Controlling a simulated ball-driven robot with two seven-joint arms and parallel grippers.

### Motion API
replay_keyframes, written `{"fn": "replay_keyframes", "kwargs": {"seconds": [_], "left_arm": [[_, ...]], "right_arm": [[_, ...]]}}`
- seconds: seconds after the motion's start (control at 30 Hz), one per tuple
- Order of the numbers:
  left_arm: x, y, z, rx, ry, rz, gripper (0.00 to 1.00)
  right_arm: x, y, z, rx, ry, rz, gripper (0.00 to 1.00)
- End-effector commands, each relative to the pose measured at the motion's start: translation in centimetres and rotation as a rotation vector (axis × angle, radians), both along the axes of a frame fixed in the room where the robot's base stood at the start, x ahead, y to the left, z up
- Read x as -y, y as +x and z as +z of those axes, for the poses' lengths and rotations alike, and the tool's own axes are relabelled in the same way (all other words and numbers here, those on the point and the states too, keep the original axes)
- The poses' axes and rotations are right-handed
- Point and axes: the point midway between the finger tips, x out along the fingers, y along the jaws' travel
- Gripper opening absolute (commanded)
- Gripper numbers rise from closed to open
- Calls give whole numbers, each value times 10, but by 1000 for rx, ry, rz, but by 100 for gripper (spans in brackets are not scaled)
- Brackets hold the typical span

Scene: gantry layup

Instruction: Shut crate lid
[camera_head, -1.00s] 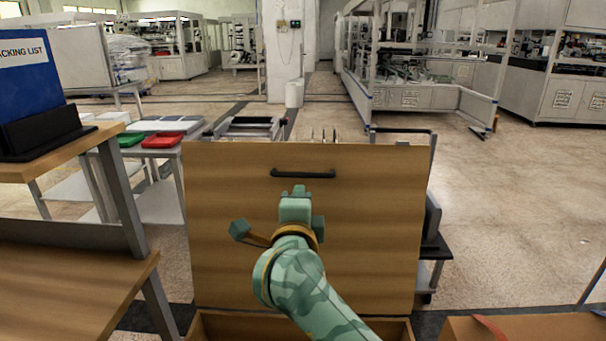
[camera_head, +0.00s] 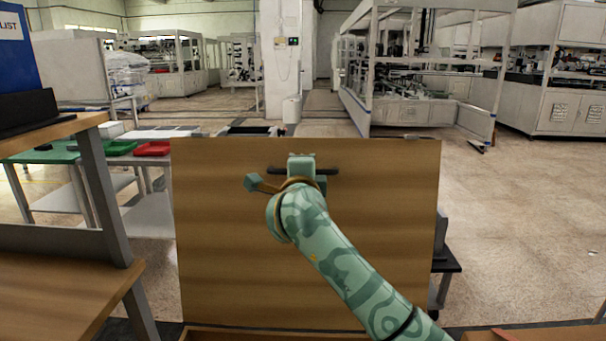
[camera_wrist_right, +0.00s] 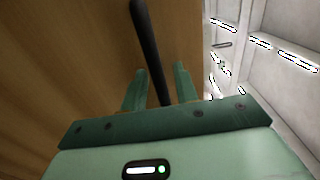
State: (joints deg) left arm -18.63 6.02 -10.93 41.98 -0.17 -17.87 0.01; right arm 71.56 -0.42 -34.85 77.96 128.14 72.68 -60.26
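The wooden crate lid (camera_head: 225,230) stands upright, its broad face toward me, above the crate's edge (camera_head: 230,335) at the bottom of the head view. A black bar handle (camera_head: 331,171) lies across the lid near its top; it also shows in the right wrist view (camera_wrist_right: 147,40). My right gripper (camera_head: 301,158) is at the handle and hides its middle. In the right wrist view my right gripper's fingers (camera_wrist_right: 159,84) are open, one on each side of the bar, with gaps beside it. My left gripper is in neither view.
A wooden bench (camera_head: 50,285) with a grey frame stands close on the left. Behind it a table carries a red tray (camera_head: 152,148) and green items. A dark low stand (camera_head: 446,262) is right of the lid. Open floor lies at the right.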

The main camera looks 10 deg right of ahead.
Motion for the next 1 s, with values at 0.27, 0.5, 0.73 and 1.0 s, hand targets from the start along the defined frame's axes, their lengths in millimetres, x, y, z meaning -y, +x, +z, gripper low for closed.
{"fn": "replay_keyframes", "kwargs": {"seconds": [0.27,0.5,0.73,1.0], "left_arm": [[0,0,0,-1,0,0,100],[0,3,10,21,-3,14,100],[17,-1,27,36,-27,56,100],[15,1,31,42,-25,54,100]], "right_arm": [[0,-1,0,0,0,0,0],[-4,-20,4,44,-10,2,0],[-16,-76,6,175,-36,5,0],[-32,-154,-13,372,-76,4,0]]}}
